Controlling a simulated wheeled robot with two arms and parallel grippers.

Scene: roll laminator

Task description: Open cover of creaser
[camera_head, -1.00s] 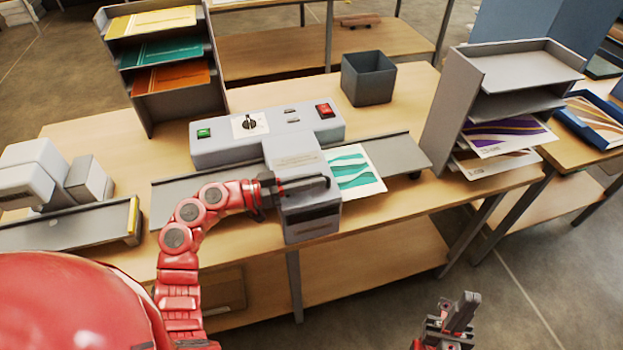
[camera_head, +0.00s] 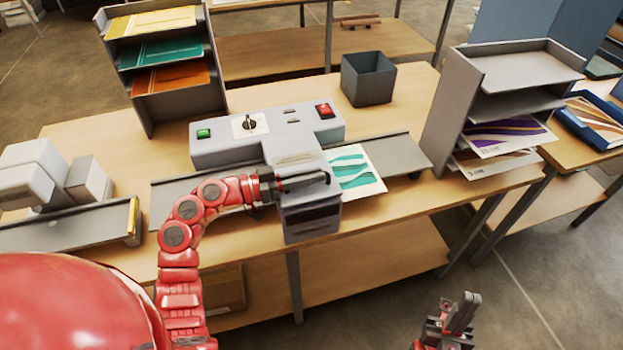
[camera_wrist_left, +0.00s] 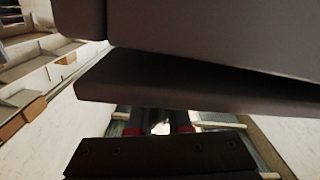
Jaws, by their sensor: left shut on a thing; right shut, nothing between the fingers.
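The creaser (camera_head: 225,152) is a grey machine on the table with a central block sticking out toward me. Its grey cover (camera_head: 297,198) is on the front part of this block and carries a dark bar handle (camera_head: 305,181). The cover looks slightly raised, with its front edge tilted up. My left gripper (camera_head: 270,186) is shut on the handle at its left end. In the left wrist view large dark surfaces fill the upper middle, and the grip itself is not clear. My right gripper (camera_head: 462,312) is shut and empty, low in front of the table.
A sheet with green waves (camera_head: 352,170) lies right of the block on the grey feed tray (camera_head: 400,153). A dark bin (camera_head: 368,78) stands behind. Paper racks stand at the back left (camera_head: 170,100) and right (camera_head: 455,110). Another grey machine (camera_head: 30,175) is at the left.

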